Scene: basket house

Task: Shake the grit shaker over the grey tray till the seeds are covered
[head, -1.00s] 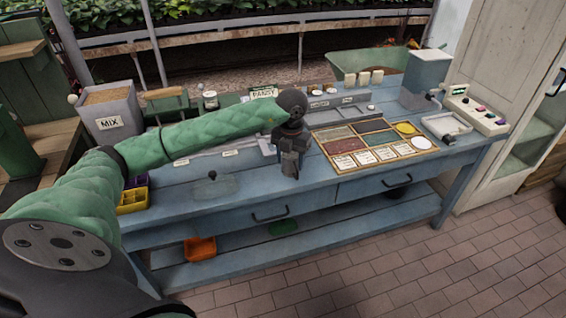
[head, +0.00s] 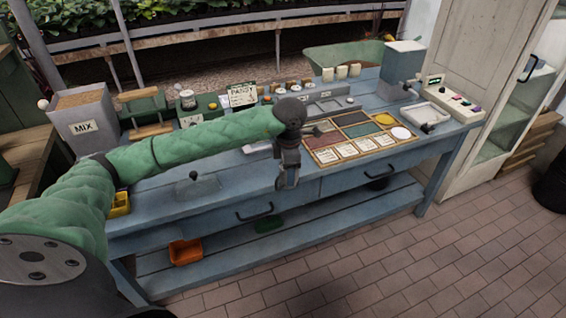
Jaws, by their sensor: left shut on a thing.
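My left gripper (head: 287,184) hangs pointing down over the front of the blue bench, just left of the board of coloured panels. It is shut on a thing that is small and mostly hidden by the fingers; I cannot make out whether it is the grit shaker. A shallow light-grey tray (head: 443,121) lies at the bench's right end, apart from the gripper; I cannot tell if seeds are in it. I cannot pick out a grit shaker elsewhere. My right gripper is not in view.
The board of coloured panels (head: 324,156) lies mid-bench. A grey hopper (head: 402,62) and a button box (head: 452,100) stand at the right. A MIX bin (head: 84,108) is at the left, a clear lidded dish (head: 196,188) nearer the front. The bench front is partly bare.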

